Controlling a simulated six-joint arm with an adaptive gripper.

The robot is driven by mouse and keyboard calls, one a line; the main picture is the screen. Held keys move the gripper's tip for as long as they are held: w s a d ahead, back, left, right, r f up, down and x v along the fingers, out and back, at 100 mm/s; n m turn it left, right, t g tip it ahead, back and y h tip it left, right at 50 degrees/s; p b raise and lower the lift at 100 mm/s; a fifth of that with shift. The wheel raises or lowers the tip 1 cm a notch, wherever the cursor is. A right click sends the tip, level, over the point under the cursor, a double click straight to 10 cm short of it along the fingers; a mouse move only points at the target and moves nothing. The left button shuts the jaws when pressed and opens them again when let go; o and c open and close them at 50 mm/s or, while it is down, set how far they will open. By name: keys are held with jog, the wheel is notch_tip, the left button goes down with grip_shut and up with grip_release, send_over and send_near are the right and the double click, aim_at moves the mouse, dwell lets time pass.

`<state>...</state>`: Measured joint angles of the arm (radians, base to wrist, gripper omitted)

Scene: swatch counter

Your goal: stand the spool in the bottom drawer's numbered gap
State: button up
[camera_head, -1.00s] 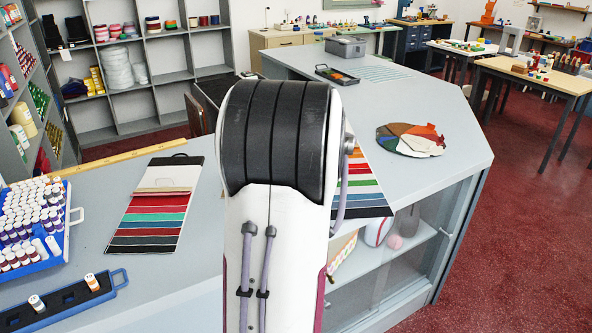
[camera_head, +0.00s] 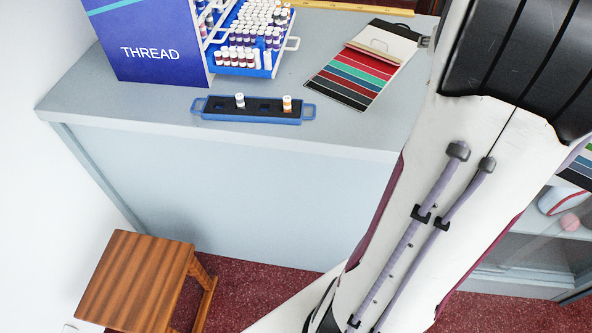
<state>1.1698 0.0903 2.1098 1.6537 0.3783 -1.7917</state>
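The blue THREAD cabinet (camera_head: 150,48) stands on the counter at the upper left. A blue drawer (camera_head: 242,70) juts from its right side, the lowest I can see, holding rows of white-capped spools, dark purple and red-brown among them. Its gap and any numbers are too small to make out. In front lies a blue-handled holder (camera_head: 222,116) with a black inset. A pale, grey-labelled spool (camera_head: 240,101) stands upright toward its left, and an orange-banded spool (camera_head: 287,104) stands upright toward its right. My gripper is not clearly visible; my arm link fills the right side.
A colour swatch board (camera_head: 352,80) lies on the counter right of the drawer. A wooden ruler (camera_head: 345,7) lies along the back. A wooden stool (camera_head: 135,280) stands on the floor at lower left. Bare counter (camera_head: 130,105) lies left of the holder.

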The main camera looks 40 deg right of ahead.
jog(key=w+a+r+n+t+y, duration=0.15)
jog(key=w+a, duration=0.25)
jog(key=a, duration=0.4)
jog(key=w+a+r+n+y, duration=0.15)
jog(key=w+a, duration=0.25)
jog(key=a, duration=0.4)
jog(key=a+n+y, duration=0.3)
jog(key=a+y, duration=0.2)
jog(key=a, duration=1.3)
jog(key=s+a+f+n+g+y, duration=0.1)
jog(key=s+a, duration=0.2)
jog(key=a, duration=0.3)
jog(key=s+a+f+n+g, duration=0.1)
jog(key=s+a+g, duration=0.15)
jog(key=a, duration=0.25)
jog(key=s+a+f, duration=0.1)
jog(key=s+a, duration=0.1)
jog(key=s, duration=0.3)
jog(key=s+a+f+n+g+h, duration=0.1)
jog(key=s+a+f, duration=0.1)
jog(key=s, duration=0.4)
jog(key=shift+s+f+n, duration=0.3)
jog(key=shift+o, duration=0.6)
jog(key=shift+d, duration=0.1)
